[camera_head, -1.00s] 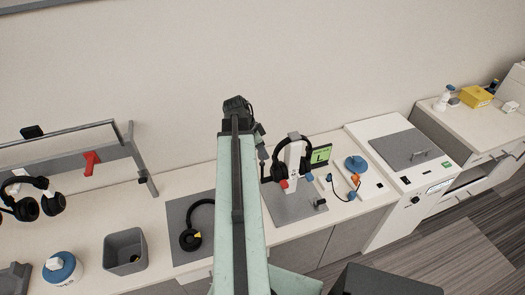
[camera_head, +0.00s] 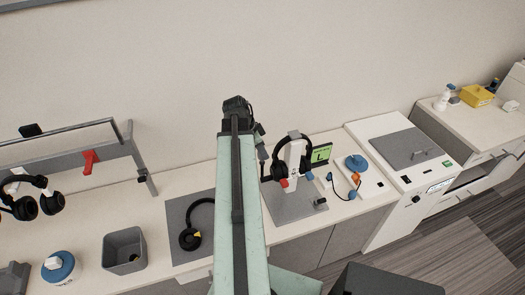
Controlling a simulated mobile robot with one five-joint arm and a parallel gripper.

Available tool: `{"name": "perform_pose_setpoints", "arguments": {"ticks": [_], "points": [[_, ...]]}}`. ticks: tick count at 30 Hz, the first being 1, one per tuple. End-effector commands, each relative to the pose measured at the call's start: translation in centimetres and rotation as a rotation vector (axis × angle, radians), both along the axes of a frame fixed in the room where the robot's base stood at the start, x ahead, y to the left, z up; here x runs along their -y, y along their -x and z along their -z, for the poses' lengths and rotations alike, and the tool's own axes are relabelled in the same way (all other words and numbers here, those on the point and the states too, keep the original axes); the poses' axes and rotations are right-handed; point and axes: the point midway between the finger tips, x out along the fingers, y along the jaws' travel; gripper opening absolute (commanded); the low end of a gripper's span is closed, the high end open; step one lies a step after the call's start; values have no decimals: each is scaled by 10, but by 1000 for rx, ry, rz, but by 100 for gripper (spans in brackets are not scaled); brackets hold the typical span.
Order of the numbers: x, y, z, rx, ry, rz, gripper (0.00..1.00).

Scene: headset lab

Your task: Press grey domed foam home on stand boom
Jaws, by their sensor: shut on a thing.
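The white stand (camera_head: 294,160) is upright on a grey mat, with a black headset (camera_head: 278,168) hung on it. A red piece (camera_head: 284,183) and a blue piece (camera_head: 309,176) show at its lower sides. I cannot make out the boom clearly. My gripper (camera_head: 262,153) points down just left of the headset, partly behind my own arm. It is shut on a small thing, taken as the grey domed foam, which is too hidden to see. I cannot tell whether it touches the boom.
A grey bin (camera_head: 124,251) and another headset (camera_head: 191,238) on a mat lie left. A rack (camera_head: 75,160) stands far left.

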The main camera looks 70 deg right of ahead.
Motion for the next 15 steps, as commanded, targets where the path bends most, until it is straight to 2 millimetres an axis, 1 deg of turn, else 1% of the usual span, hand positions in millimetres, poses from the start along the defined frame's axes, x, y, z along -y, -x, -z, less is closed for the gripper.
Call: {"name": "perform_pose_setpoints", "arguments": {"ticks": [15], "points": [[0,0,14,0,0,0,0]]}}
